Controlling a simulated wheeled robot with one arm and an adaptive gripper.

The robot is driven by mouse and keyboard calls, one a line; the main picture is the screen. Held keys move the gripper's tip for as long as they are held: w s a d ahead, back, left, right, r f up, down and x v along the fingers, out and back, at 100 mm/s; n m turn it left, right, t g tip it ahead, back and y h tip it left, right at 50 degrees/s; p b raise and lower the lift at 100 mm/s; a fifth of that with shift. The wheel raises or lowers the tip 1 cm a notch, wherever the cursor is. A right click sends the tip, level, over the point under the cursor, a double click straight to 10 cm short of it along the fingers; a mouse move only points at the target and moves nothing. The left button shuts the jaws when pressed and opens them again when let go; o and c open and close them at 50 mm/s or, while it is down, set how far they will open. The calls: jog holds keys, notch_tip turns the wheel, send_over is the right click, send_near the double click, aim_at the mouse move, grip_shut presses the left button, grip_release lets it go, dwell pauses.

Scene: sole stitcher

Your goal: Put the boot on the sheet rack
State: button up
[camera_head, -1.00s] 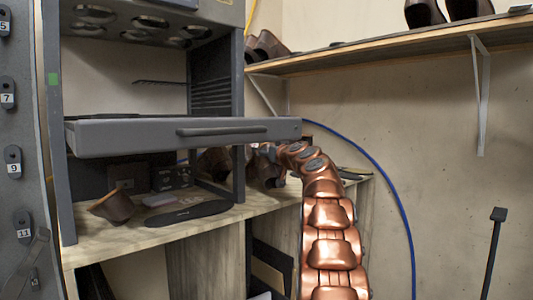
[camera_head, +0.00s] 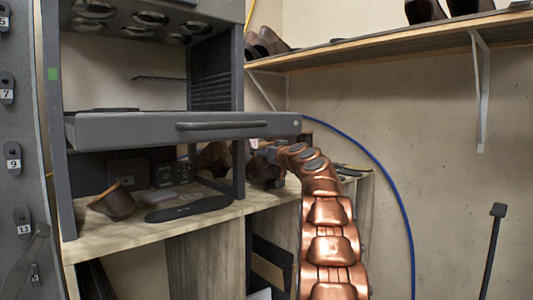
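My copper arm reaches up from the bottom and bends left to the rack's right post. My gripper (camera_head: 264,156) is small and partly hidden there, so its fingers cannot be made out. Brown boot-like shapes (camera_head: 213,160) stand on the counter behind the post, close to my gripper; whether it touches one cannot be told. A brown shoe-like piece (camera_head: 116,203) sits tilted at the counter's left. The grey rack frame (camera_head: 239,90) holds a wide tray (camera_head: 150,131) with a dark handle; I cannot tell whether this is the sheet rack.
A dark flat sole-like piece (camera_head: 188,209) lies on the wooden counter (camera_head: 130,239). More boots (camera_head: 425,11) stand on the wall shelf (camera_head: 390,48). A blue hose (camera_head: 385,180) hangs behind my arm. Numbered plates hang at far left. A dark post (camera_head: 494,245) stands at right.

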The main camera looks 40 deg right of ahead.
jog(key=shift+o, duration=0.3)
jog(key=shift+r, duration=0.15)
jog(key=b+v, duration=0.5)
jog(key=v, duration=0.7)
dwell(1.0)
